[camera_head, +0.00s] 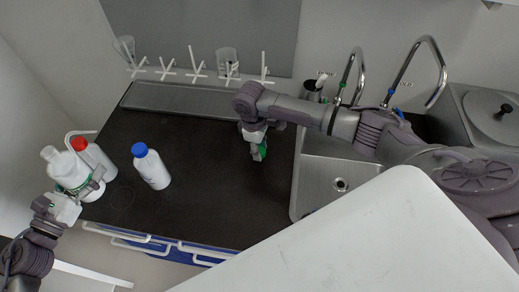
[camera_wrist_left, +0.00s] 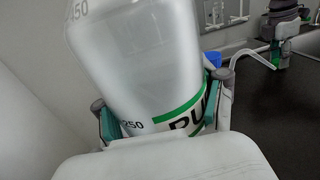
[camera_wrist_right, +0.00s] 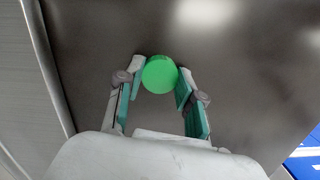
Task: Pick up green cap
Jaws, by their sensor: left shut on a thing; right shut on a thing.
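The green cap (camera_wrist_right: 160,74) is a bright green round disc between the fingertips of my right gripper (camera_wrist_right: 160,79). In the head view the right gripper (camera_head: 259,151) points down over the dark counter, left of the sink, with green showing at its tips. Whether the cap touches the counter is unclear. My left gripper (camera_head: 80,190) is shut on a white bottle (camera_head: 66,171) at the counter's left end. In the left wrist view this bottle (camera_wrist_left: 145,60) is translucent with a green band and black print, tilted between the fingers.
A red-capped bottle (camera_head: 96,158) stands close behind the held bottle. A white blue-capped bottle (camera_head: 152,170) stands to its right. A drying tray (camera_head: 175,98) and pegs line the back. The sink (camera_head: 325,182) is right of the right gripper. The counter's front middle is clear.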

